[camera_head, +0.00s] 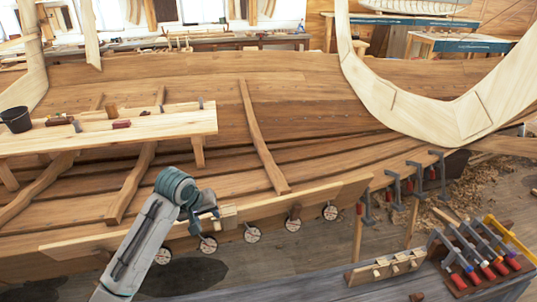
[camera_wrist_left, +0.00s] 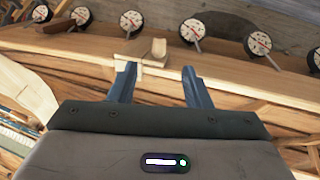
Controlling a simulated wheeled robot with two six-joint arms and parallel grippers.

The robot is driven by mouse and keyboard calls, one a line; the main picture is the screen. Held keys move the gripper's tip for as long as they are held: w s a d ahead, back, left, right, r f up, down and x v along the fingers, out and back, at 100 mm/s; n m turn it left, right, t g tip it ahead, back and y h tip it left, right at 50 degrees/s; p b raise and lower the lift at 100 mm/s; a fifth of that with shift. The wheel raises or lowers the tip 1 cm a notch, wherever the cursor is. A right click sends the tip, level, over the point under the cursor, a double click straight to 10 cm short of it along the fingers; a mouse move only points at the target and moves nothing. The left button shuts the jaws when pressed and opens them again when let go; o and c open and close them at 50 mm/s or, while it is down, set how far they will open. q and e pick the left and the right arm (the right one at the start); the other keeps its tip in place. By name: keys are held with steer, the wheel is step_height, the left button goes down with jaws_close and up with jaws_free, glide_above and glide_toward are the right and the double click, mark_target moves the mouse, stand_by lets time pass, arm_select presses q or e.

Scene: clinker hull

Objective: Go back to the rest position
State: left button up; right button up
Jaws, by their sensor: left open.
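My left gripper (camera_head: 207,222) is beside the hull's lower edge. In the left wrist view its two blue-grey fingers (camera_wrist_left: 159,68) stand apart with nothing held between them. A pale wooden block with a peg (camera_wrist_left: 139,48) sits on the long plank (camera_wrist_left: 80,42), just beyond the fingertips. I cannot tell whether a finger touches it. The same block shows just right of the gripper in the head view (camera_head: 228,213). My right gripper is not in view.
Several round dial gauges (camera_head: 252,234) hang along the plank (camera_head: 280,208). A bench (camera_head: 110,132) with a dark bucket (camera_head: 16,119) stands inside the hull. A rack of tools (camera_head: 480,258) and a pegged wooden block (camera_head: 385,268) lie at lower right.

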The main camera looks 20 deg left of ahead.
arm_select(q)
steer(key=s+d+f+m, duration=0.4)
steer(key=s+d+f, duration=0.3)
steer(key=s+f, duration=0.4)
steer(key=s+d+m+g, duration=0.1)
steer(key=s+d+m, duration=0.25)
steer(key=s, duration=1.45)
steer(key=s+a+f+g+b, duration=0.1)
steer(key=a+f+b, duration=0.15)
steer(key=f, duration=1.75)
steer(key=a+f+g+b, duration=0.1)
steer(key=f+b, duration=0.3)
steer(key=f, duration=1.5)
steer(key=s+f+b, duration=0.3)
steer(key=s+f, duration=1.4)
steer(key=f, duration=0.4)
steer(key=shift+s+a+f+g+y+b, duration=0.2)
steer(key=shift+s+a+g+y+b, duration=0.15)
steer(key=shift+s+g+y+b, duration=0.05)
